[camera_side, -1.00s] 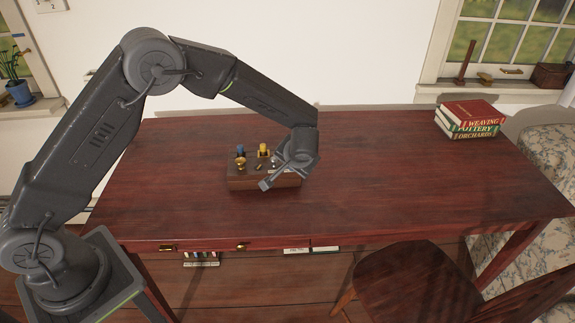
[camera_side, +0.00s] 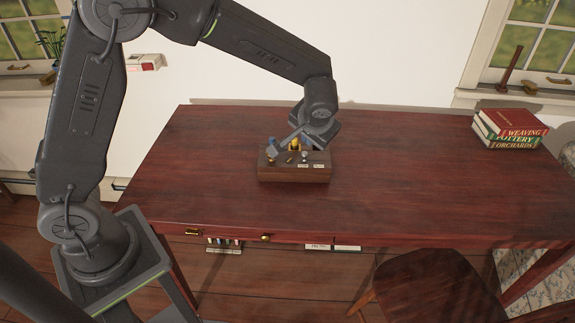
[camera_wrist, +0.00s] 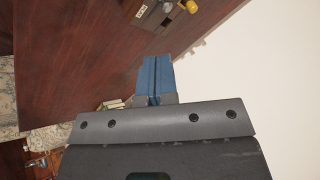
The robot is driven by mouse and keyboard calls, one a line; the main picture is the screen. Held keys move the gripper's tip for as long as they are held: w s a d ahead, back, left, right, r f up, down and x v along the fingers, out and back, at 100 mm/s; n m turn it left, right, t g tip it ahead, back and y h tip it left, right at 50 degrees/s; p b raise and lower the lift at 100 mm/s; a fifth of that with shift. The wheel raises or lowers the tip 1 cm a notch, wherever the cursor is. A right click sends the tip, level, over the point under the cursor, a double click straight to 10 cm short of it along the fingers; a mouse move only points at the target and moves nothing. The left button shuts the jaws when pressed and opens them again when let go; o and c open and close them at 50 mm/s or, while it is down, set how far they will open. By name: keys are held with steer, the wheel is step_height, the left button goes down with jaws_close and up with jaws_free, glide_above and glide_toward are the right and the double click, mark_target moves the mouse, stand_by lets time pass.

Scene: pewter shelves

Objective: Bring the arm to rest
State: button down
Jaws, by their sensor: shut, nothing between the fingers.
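In the side view, my arm reaches in from the left over a dark red wooden desk (camera_side: 420,190). My gripper (camera_side: 278,149) points down and left, close above or beside a small wooden block with knobs (camera_side: 293,174); I cannot tell whether it touches. In the wrist view, the blue fingers of my gripper (camera_wrist: 154,75) are closed together with nothing between them. Part of the block (camera_wrist: 168,22) shows beyond the fingertips at the top. A yellow knob (camera_side: 295,143) stands at its back edge, partly hidden by my gripper.
Stacked books (camera_side: 509,130) lie at the desk's back right. A wooden chair (camera_side: 425,285) stands at the front right. A white wall (camera_side: 420,60) rises behind the desk. The desk's middle and right are clear.

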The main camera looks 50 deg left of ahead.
steer(key=s+a+r+h, duration=0.3)
steer(key=s+r, duration=0.8)
steer(key=s, duration=0.4)
steer(key=s+r+m+t+h, duration=0.1)
steer(key=s+h, duration=0.1)
steer(key=s, duration=0.9)
steer(key=shift+s+d+m, duration=0.2)
steer(key=shift+d+m, duration=0.1)
steer(key=shift+d, duration=0.05)
